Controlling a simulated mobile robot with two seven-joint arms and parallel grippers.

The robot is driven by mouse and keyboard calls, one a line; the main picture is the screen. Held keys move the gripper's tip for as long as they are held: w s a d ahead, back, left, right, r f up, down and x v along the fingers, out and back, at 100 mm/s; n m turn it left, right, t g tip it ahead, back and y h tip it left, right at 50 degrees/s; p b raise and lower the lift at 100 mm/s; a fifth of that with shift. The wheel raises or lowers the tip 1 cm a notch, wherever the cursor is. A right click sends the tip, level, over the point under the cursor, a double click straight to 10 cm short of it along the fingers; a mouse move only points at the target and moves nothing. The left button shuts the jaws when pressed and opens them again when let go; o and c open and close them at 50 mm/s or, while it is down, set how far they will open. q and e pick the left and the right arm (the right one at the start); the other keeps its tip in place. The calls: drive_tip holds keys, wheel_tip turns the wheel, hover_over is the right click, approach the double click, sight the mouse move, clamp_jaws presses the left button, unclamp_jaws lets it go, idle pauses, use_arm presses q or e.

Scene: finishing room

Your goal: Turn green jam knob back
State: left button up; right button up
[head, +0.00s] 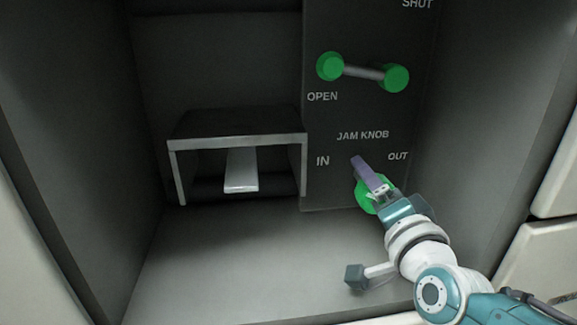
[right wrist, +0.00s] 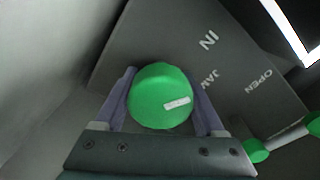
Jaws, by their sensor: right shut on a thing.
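The green jam knob (head: 366,194) sits low on the dark panel, under the words JAM KNOB, with IN to its left and OUT to its right. My right gripper (head: 362,172) is at the knob and partly covers it in the head view. In the right wrist view the round knob (right wrist: 160,96) lies between the two purple fingers of my right gripper (right wrist: 162,98), which are shut on it. A pale mark shows on the knob's face, toward its lower right in that view. My left gripper is not in view.
A handle with green ends (head: 362,72) is above the knob, between OPEN and SHUT; part of it shows in the right wrist view (right wrist: 285,138). A metal hood (head: 238,124) with a pale chute (head: 241,170) stands left of the panel. The cabinet floor (head: 240,245) is clear.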

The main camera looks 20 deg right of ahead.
drive_tip(key=o, duration=1.3)
drive_tip(key=shift+o, duration=0.2)
drive_tip(key=shift+s+a+r, duration=0.1)
drive_tip(key=shift+s, duration=0.2)
drive_tip(key=p+v, duration=0.3)
drive_tip(key=v, duration=0.6)
drive_tip(key=shift+s, duration=0.2)
